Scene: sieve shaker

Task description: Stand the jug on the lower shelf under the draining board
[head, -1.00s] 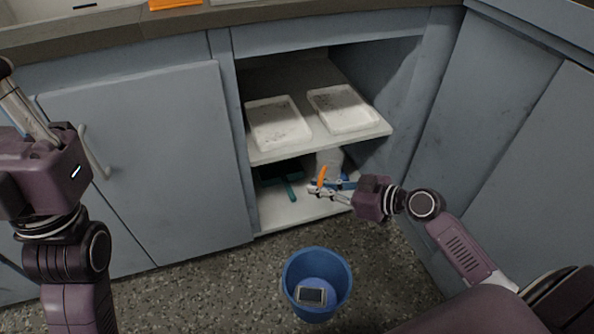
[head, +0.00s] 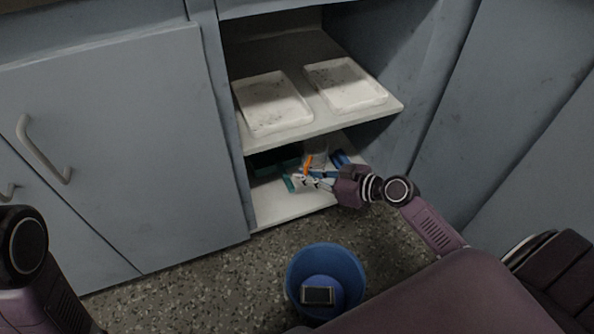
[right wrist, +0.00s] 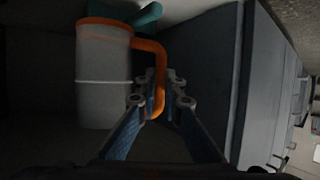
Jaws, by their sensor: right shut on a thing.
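The jug (head: 320,150) is pale and translucent with an orange handle. It is inside the cabinet over the lower shelf (head: 282,210), partly hidden by the upper shelf. In the right wrist view the jug (right wrist: 103,85) is at the left. My right gripper (head: 313,182) is shut on its handle; the fingers (right wrist: 161,98) close around the orange grip. I cannot tell whether the jug's base touches the shelf. My left gripper is out of view; only part of the left arm shows at the lower left.
Two white trays (head: 273,128) (head: 379,98) sit on the upper shelf (head: 316,127). Something teal (head: 289,184) lies by the jug. A blue bucket (head: 294,284) holding a phone-like thing (head: 317,296) stands on the floor in front. The lower shelf's front is bare.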

